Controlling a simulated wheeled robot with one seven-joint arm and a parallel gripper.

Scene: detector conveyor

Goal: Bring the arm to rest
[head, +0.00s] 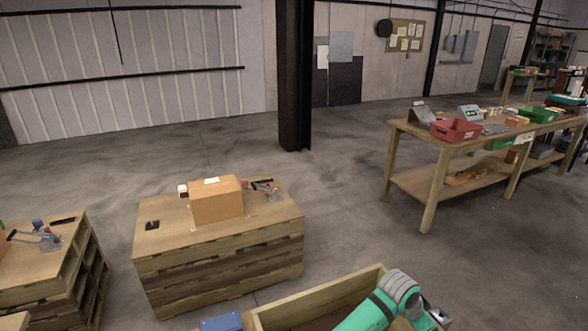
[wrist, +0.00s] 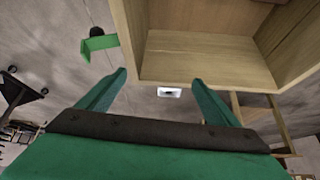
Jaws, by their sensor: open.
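My gripper (wrist: 158,92) shows in the wrist view with its two green fingers spread wide apart. It is open and nothing is between the fingers. An open wooden box (wrist: 205,65) lies beyond the fingertips in that view. In the head view, part of my green arm shows at the bottom right, in front of a wooden-walled box (head: 330,292). My fingers cannot be made out in the head view.
A cardboard box (head: 217,203) sits on a wooden pallet stack (head: 222,262). Another stack with tools (head: 38,237) stands at the left. A workbench (head: 432,137) with a red bin (head: 455,131) stands at the right. The floor between them is clear.

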